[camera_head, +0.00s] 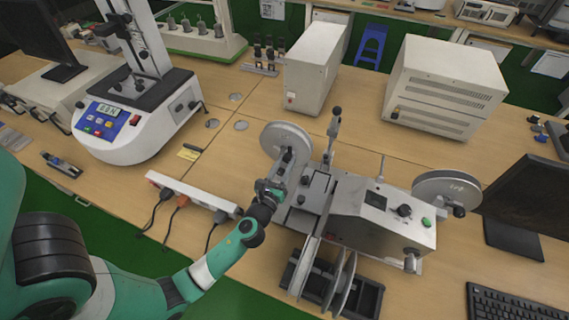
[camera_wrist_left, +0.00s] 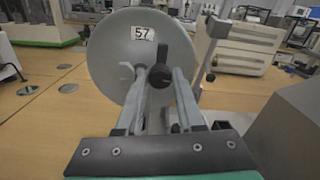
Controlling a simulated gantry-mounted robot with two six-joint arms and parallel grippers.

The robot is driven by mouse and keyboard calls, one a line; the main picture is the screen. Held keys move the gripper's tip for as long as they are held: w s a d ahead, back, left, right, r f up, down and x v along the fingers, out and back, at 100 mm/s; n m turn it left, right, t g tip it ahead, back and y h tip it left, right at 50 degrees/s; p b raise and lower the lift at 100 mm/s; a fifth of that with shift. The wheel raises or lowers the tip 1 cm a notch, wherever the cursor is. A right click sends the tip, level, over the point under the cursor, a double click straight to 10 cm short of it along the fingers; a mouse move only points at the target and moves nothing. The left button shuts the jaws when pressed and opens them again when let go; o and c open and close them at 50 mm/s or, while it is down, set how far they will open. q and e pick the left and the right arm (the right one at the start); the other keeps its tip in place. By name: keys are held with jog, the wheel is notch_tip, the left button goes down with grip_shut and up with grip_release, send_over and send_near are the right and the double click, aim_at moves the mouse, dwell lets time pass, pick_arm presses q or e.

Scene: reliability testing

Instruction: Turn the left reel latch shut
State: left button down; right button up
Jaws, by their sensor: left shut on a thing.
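The left reel (camera_head: 279,137) is a grey disc on the left end of the taping machine (camera_head: 345,205). In the left wrist view the reel (camera_wrist_left: 115,55) faces me and carries a label reading 57. Its latch (camera_wrist_left: 160,77) is a dark knob with a stem at the reel's hub; it also shows small in the head view (camera_head: 288,154). My left gripper (camera_head: 284,165) reaches up to the hub from the front. Its two fingers (camera_wrist_left: 160,88) stand on either side of the latch and are shut on it. The fingertips partly hide the hub. My right gripper is out of view.
The right reel (camera_head: 446,187) stands at the machine's other end. A white power strip (camera_head: 192,193) with plugged cables lies left of the machine. A lever post (camera_head: 333,125) rises right of the left reel. Boxy instruments (camera_head: 313,65) stand behind.

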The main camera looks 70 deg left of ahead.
pick_arm(q)
jog(key=shift+n, duration=0.4)
jog(key=n+b, duration=0.1)
jog(key=n, duration=0.2)
jog(key=shift+n, duration=0.4)
jog(key=n+b, duration=0.2)
jog(key=n, duration=0.2)
jog(key=shift+f+n, duration=0.1)
jog(key=shift+n, duration=0.2)
jog(key=n+b, duration=0.1)
jog(key=n, duration=0.3)
jog(key=shift+b, duration=0.3)
jog(key=n+b, duration=0.1)
jog(key=n, duration=0.3)
jog(key=shift+n+b, duration=0.3)
jog(key=shift+b, duration=0.05)
jog(key=c, duration=0.5)
grip_release()
jog(key=shift+s, duration=0.1)
